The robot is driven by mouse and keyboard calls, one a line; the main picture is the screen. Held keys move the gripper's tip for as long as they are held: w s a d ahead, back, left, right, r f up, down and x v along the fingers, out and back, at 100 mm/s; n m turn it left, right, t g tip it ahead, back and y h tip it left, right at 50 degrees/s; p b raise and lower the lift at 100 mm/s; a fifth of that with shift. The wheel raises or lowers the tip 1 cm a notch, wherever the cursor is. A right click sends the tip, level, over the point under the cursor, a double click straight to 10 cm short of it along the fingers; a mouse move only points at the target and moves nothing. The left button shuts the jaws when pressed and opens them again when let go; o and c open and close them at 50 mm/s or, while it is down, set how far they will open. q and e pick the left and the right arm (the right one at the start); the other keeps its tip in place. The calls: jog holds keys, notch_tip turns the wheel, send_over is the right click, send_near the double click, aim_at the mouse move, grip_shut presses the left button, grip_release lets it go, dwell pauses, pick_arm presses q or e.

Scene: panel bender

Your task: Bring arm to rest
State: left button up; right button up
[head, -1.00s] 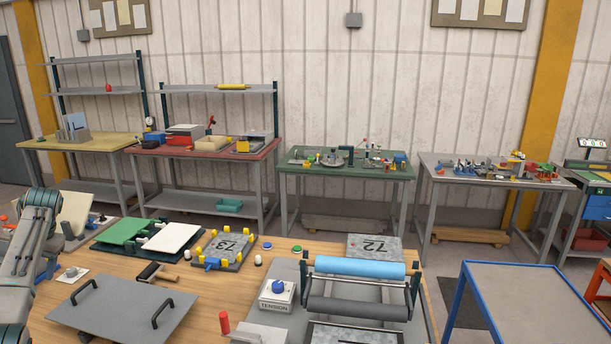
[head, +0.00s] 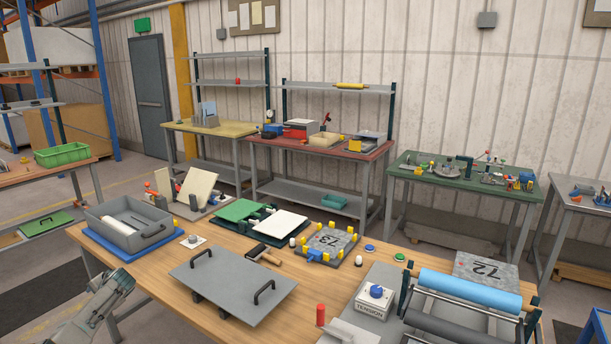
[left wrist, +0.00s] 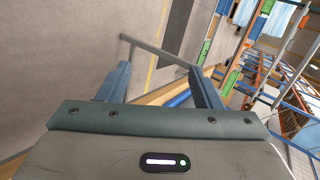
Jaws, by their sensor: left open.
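My left arm (head: 98,306) shows at the lower left of the head view, beside the near left end of the wooden workbench (head: 225,252). Its fingers cannot be made out there. In the left wrist view my left gripper (left wrist: 160,80) has its two blue-grey fingers apart, with nothing seen held between them. Beyond them are the floor (left wrist: 90,40) and part of a table frame. My right arm and gripper are not in view.
Another table (head: 45,176) stands at the left. Open floor lies between them.

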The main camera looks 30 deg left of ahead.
pick_arm(q)
jog(key=s+f+m+t, duration=0.2)
jog(key=s+f+m, duration=0.1)
jog(key=s+f, duration=0.65)
jog(key=s+f+m+t, duration=0.25)
jog(key=s+f, duration=0.45)
jog(key=s, duration=0.6)
jog(key=s+d+f+n+g+h, duration=0.15)
jog(key=s+d+f, duration=0.25)
jog(key=d+f, duration=0.85)
jog(key=s+d+f+h, duration=0.3)
jog(key=d+f, duration=0.8)
jog(key=d, duration=0.3)
jog(key=s+d+f+n+h, duration=0.15)
jog(key=d+f, duration=0.25)
jog(key=d, duration=0.9)
jog(key=s+d+f+h, duration=0.1)
jog(key=d+f+h, duration=0.15)
jog(key=d, duration=1.05)
jog(key=s+d+f+n+h, duration=0.1)
jog(key=d+f, duration=0.4)
jog(key=d, duration=0.8)
notch_tip(320, 180, down, 9)
jog(key=a+b, duration=0.1)
jog(key=b, duration=0.8)
jog(key=shift+r+m+g, duration=0.2)
jog(key=shift+m+g, duration=0.15)
jog(key=shift+g, duration=0.05)
